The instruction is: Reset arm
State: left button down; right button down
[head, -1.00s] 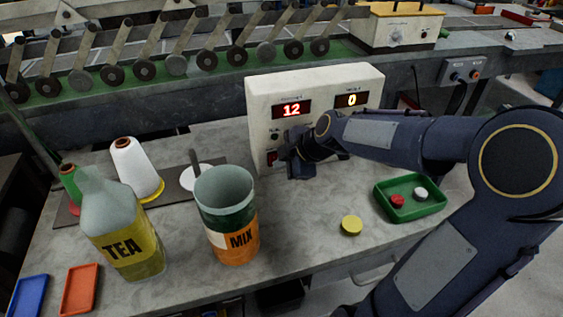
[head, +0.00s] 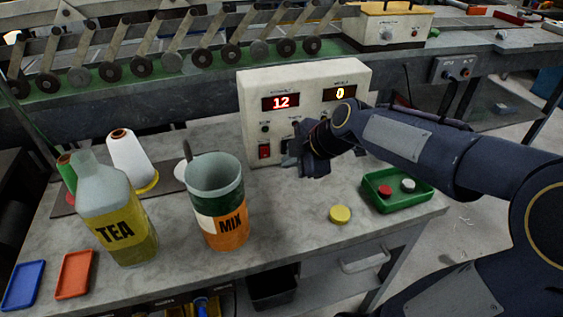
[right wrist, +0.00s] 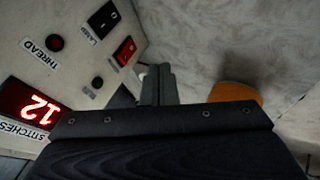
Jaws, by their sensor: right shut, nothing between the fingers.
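My right gripper (head: 292,160) is shut and empty in front of the white control box (head: 352,78), near its lower edge. In the right wrist view its closed fingers (right wrist: 158,85) show beside the box's face, with nothing between them. The red rocker switch (head: 265,152) on the box shows to the left of the fingers; it is also in the right wrist view (right wrist: 125,51). The box's displays read 12 (head: 281,102) and 0 (head: 340,94). Part of the box's lower front is hidden behind my gripper. My left gripper is not in view.
A MIX cup (head: 218,212) and TEA jug (head: 117,225) stand left of my gripper. A yellow disc (head: 340,214) and a green tray (head: 420,203) with red and white caps lie at the right. White thread cone (head: 128,155), orange tray (head: 75,274) and blue tray (head: 23,285) are left.

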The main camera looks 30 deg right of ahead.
jog(key=s+a+f+m+g+y, duration=0.1)
jog(key=s+a+f+m, duration=0.25)
jog(key=s+m, duration=0.55)
jog(key=s+a+f+m+g, duration=0.1)
jog(key=s+a+f+m, duration=0.1)
jog(key=s+a+m, duration=0.6)
notch_tip(320, 180, up, 14)
jog(key=s+d+p, duration=0.2)
jog(key=d+p, duration=0.1)
jog(key=p, duration=1)
jog(key=shift+f+n, duration=0.2)
jog(key=shift+n, duration=0.2)
